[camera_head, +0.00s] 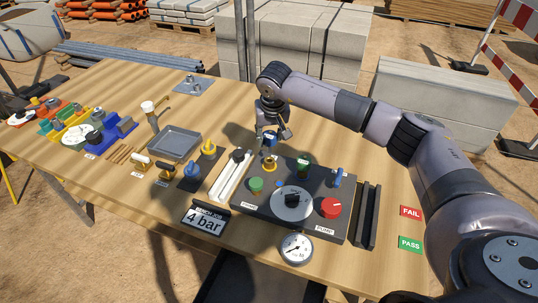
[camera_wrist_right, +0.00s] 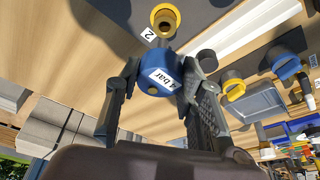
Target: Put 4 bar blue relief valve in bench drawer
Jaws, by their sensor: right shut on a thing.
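My right gripper (camera_head: 272,128) is above the back of the dark test panel (camera_head: 290,222), shut on the blue relief valve (camera_head: 270,139). In the right wrist view the blue valve (camera_wrist_right: 170,66) shows a white "4 bar" label and sits between the two fingers (camera_wrist_right: 158,100). A brass socket with a yellow ring (camera_wrist_right: 165,18) is just beyond it; I cannot tell whether they touch. A dark, open drawer-like shape (camera_head: 225,278) shows below the bench's front edge, partly cut off by the picture. My left gripper is out of view.
A grey tray (camera_head: 174,145), yellow fittings (camera_head: 208,146) and coloured bins (camera_head: 78,135) are to the left. FAIL (camera_head: 411,212) and PASS (camera_head: 410,244) labels are at the right.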

